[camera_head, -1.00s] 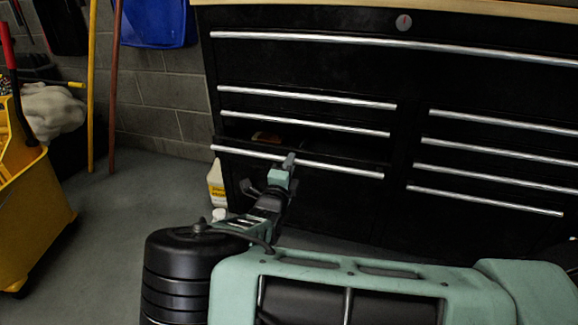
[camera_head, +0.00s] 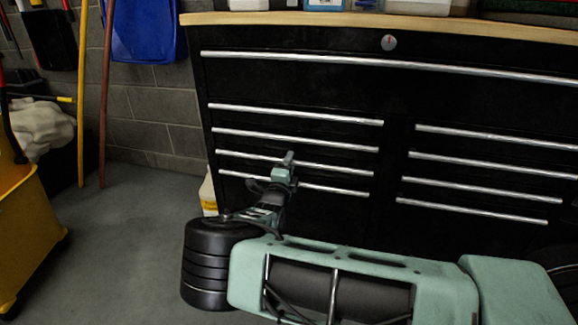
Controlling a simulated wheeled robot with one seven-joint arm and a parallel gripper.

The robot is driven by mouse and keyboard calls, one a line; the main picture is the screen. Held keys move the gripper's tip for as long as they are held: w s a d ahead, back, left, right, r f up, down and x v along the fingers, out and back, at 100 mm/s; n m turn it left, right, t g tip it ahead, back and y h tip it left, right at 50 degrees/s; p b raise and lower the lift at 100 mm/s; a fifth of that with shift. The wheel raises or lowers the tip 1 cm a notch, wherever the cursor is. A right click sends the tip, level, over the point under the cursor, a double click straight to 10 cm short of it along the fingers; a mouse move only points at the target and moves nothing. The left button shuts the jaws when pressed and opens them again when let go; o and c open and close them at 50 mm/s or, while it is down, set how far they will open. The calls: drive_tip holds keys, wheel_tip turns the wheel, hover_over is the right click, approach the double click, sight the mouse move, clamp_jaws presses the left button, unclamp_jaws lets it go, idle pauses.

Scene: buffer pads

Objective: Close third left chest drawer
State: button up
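The black tool chest (camera_head: 290,88) fills the middle and right of the view. Its left column has several drawers with long silver handles. The third left drawer, counted from the top of that column, has its handle (camera_head: 235,154) in line with the others, and its front looks flush, with no gap showing. My gripper (camera_head: 287,160) is in front of this drawer near the middle of its handle, and covers part of it. It looks to be at or very near the drawer front; contact is unclear. The view does not show whether its fingers are open or shut.
A right column of drawers (camera_head: 490,159) is shut. A wooden top (camera_head: 330,21) carries several containers. A yellow bucket (camera_head: 25,230) stands at the left, with poles (camera_head: 82,100) against the block wall. A pale jug (camera_head: 208,195) is beside the chest.

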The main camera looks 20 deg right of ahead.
drive_tip(key=p+v, duration=0.4)
drive_tip(key=v, duration=1.3)
drive_tip(key=shift+s, duration=0.2)
drive_tip(key=shift+a+f, duration=0.15)
